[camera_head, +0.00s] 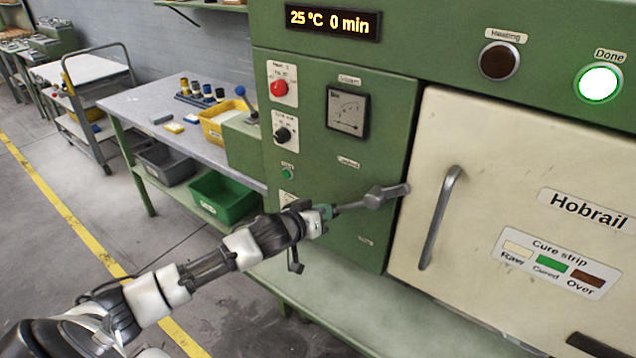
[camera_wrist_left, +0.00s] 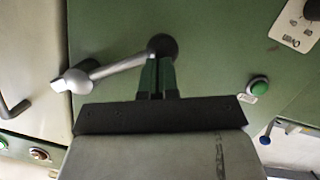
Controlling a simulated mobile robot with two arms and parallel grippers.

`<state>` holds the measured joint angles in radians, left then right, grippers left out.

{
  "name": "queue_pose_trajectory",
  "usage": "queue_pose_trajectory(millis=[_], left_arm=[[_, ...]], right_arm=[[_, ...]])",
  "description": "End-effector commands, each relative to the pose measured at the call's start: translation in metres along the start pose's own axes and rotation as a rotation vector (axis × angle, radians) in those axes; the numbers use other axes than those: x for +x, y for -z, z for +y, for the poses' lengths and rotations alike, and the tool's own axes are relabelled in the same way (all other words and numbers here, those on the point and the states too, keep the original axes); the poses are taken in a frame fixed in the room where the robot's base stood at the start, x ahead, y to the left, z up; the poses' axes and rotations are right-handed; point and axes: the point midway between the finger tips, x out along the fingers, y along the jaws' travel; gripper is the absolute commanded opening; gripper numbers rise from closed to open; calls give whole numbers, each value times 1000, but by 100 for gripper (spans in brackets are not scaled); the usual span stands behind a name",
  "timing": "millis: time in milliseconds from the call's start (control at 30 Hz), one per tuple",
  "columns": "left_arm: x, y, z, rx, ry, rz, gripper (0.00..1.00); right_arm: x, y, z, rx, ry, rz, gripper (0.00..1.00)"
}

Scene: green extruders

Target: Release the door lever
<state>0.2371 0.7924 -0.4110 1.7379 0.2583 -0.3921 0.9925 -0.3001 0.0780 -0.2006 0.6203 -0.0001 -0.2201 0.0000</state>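The door lever (camera_head: 375,197) is a grey bar on the green panel, just left of the cream oven door (camera_head: 480,150). It points left towards my left gripper (camera_head: 325,212). In the left wrist view the lever (camera_wrist_left: 112,70) ends in a dark round knob (camera_wrist_left: 162,46). My left gripper's green fingers (camera_wrist_left: 158,75) lie close together with a narrow dark gap, their tips overlapping the knob's lower edge. Whether they clasp the knob or only meet it cannot be made out. In the head view the knob is hidden at the fingertips. My right gripper is not in view.
The door has a fixed upright handle (camera_head: 440,217). The green panel bears a red button (camera_head: 279,88), a black knob and a gauge (camera_head: 347,112). The display reads 25 °C 0 min and the Done lamp (camera_head: 599,83) glows green. A workbench (camera_head: 165,100) with bins stands left.

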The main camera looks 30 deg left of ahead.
Motion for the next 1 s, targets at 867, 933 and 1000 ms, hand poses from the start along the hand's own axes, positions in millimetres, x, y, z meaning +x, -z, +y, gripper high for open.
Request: queue_pose_trajectory(millis=[867,933,1000], left_arm=[[18,-55,27,-556,-177,5,0],[19,-55,28,-567,-180,6,0],[19,-56,28,-574,-183,6,0]], right_arm=[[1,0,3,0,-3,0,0],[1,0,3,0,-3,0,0],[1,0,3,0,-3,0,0]])
